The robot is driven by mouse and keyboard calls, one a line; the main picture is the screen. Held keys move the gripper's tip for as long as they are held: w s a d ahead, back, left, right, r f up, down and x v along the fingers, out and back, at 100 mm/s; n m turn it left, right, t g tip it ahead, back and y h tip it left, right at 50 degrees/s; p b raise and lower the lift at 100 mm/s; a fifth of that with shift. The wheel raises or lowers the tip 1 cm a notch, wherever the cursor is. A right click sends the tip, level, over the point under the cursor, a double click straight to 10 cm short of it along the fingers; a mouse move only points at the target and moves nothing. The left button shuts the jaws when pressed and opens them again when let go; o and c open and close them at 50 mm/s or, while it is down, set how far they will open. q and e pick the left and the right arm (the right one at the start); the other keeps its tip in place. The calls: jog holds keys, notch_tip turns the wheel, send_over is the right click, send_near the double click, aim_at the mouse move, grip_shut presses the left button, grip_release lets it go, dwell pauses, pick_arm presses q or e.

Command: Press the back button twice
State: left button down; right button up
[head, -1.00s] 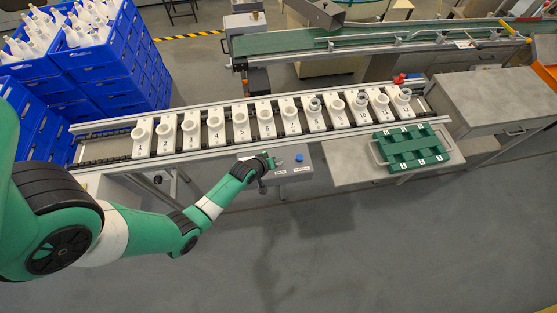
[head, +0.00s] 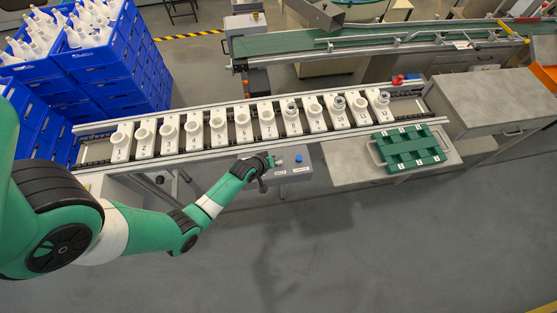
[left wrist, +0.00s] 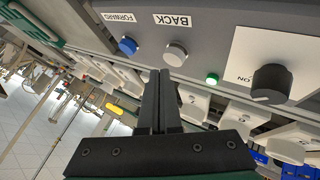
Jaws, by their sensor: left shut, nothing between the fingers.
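The back button (left wrist: 175,54) is a pale round button beside the BACK label (left wrist: 172,20) in the left wrist view. The blue forward button (left wrist: 128,45) is to its left and also shows in the head view (head: 299,158). Both are on the grey control box (head: 294,174) at the conveyor's front edge. My left gripper (left wrist: 160,73) is shut and empty, its tips close to the back button; I cannot tell whether they touch it. In the head view the left gripper (head: 273,160) hides the back button. My right gripper is not in view.
A green-lit button (left wrist: 212,79) and a black knob (left wrist: 271,84) are on the same panel. Numbered white holders (head: 218,134) line the conveyor behind the box. A green tray (head: 409,148) is to the right, blue crates (head: 95,65) to the left. The front floor is clear.

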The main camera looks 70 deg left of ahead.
pick_arm(q)
jog(key=shift+r+p, duration=2.4)
jog(key=shift+r, duration=0.15)
jog(key=shift+f, duration=0.1)
